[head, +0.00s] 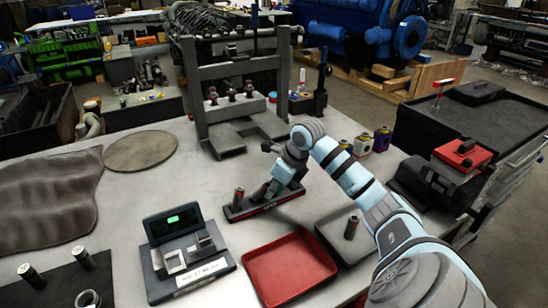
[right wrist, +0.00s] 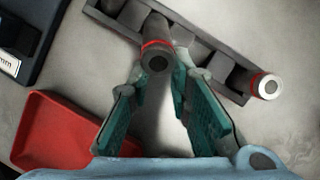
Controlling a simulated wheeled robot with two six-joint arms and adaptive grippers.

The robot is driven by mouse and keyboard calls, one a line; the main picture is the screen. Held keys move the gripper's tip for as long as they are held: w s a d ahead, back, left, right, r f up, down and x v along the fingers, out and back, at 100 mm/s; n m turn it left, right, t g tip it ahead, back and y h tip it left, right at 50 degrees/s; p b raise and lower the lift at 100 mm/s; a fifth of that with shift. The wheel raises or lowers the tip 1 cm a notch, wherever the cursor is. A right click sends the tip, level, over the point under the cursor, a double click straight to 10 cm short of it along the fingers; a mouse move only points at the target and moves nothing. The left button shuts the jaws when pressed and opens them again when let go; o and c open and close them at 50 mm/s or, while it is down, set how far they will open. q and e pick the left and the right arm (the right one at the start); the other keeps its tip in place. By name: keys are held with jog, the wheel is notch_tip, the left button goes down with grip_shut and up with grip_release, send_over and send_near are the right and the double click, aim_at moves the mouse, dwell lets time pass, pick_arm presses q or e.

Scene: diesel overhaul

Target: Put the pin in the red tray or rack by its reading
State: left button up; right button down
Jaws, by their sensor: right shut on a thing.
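My right gripper (head: 272,190) is over a dark slotted rack (head: 285,199) in the head view. In the right wrist view its teal fingers (right wrist: 158,80) are closed on a dark pin (right wrist: 156,50) with a red band. That pin stands in or just over a rack slot; I cannot tell how deep it sits. The empty red tray (head: 290,268) lies in front of the rack. The gauge display (head: 172,222) glows green, its digits too small to read.
A grey press frame (head: 240,70) stands behind the rack. The table between gauge and rack is clear.

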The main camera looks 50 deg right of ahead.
jog(key=shift+f+b, duration=0.35)
jog(key=shift+f, duration=0.2)
jog(key=shift+f, duration=0.15)
jog(key=shift+f+b, duration=0.4)
jog(key=shift+b, duration=0.05)
jog(key=shift+r+p, duration=2.45)
jog(key=shift+r, duration=0.7)
jog(key=shift+w, duration=0.1)
